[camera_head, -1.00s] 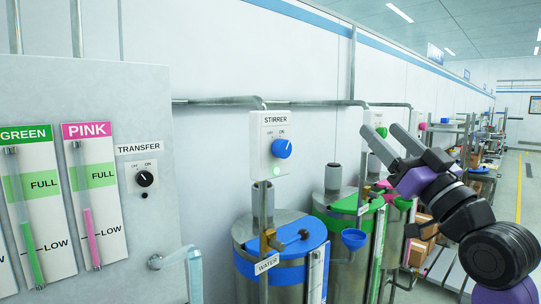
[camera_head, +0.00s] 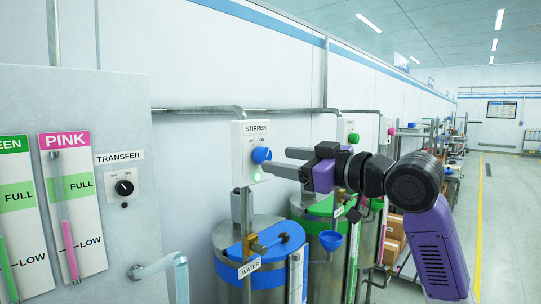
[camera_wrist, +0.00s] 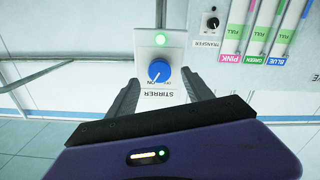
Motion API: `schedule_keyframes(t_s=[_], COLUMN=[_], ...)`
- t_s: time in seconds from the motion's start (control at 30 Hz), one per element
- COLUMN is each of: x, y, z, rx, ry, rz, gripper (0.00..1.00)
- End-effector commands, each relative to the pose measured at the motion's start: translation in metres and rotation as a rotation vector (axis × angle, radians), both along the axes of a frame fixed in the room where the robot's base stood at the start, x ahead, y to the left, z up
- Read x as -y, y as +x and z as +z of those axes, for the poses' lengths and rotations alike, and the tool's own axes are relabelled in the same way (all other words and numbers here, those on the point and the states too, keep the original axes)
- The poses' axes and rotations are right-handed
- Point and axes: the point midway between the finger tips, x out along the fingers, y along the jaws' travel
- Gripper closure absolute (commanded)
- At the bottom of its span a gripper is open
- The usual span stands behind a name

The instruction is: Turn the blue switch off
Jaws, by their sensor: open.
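The blue switch (camera_head: 262,154) is a round knob on the white STIRRER box (camera_head: 253,133) on the wall. In the wrist view the knob (camera_wrist: 159,71) appears upside down, with its white mark toward the ON label. A green lamp (camera_wrist: 159,40) on the box is lit. My gripper (camera_head: 268,163) is open, its fingers reaching toward the knob from the right. In the wrist view my gripper (camera_wrist: 160,77) has one finger on each side of the knob's line, with nothing between them visibly gripped. Whether a finger touches the knob is unclear.
A blue-lidded WATER drum (camera_head: 240,270) stands below the box. The panel with the TRANSFER knob (camera_head: 124,188) is at the left. The aisle at the right is clear.

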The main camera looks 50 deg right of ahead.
Motion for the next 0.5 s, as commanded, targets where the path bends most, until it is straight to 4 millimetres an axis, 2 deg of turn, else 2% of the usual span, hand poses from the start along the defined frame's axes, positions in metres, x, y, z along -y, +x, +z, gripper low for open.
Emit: schedule_keyframes(t_s=[0.2,0.5], x=[-0.001,-0.001], y=[0.03,0.04], z=[0.002,0.0], rx=[0.0,0.002], ry=[0.001,0.0], rz=[-0.001,-0.001], gripper=[0.41,0.41])
